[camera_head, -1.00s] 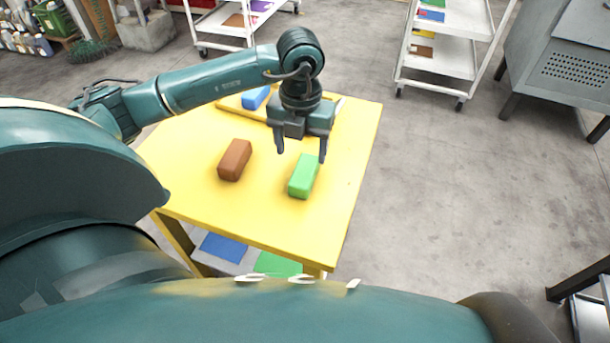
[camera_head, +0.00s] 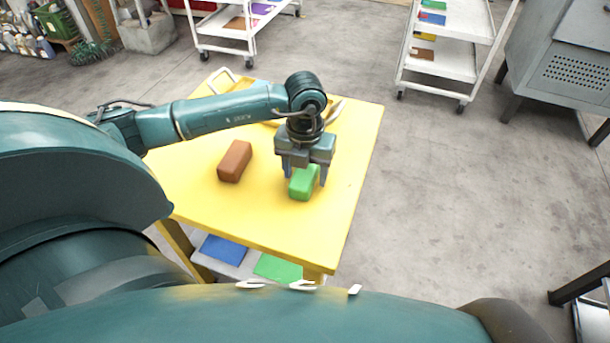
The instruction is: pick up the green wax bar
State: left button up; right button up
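The green wax bar (camera_head: 302,185) lies on the yellow table (camera_head: 230,215), toward its right side. My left gripper (camera_head: 305,182) points down over the bar, with one finger at each side of it. The fingers are apart, and a gap shows between the bar and the right finger. The far end of the bar is hidden under the gripper. I cannot tell whether the left finger touches the bar. My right gripper is not in view.
A brown bar (camera_head: 235,161) lies on the table left of the green one. A tray (camera_head: 222,76) is at the table's back, mostly behind my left arm. Blue (camera_head: 224,248) and green (camera_head: 278,268) flat pieces lie on the lower shelf. White carts (camera_head: 440,62) stand beyond.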

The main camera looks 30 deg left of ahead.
pick_arm(q)
jog(key=c, duration=1)
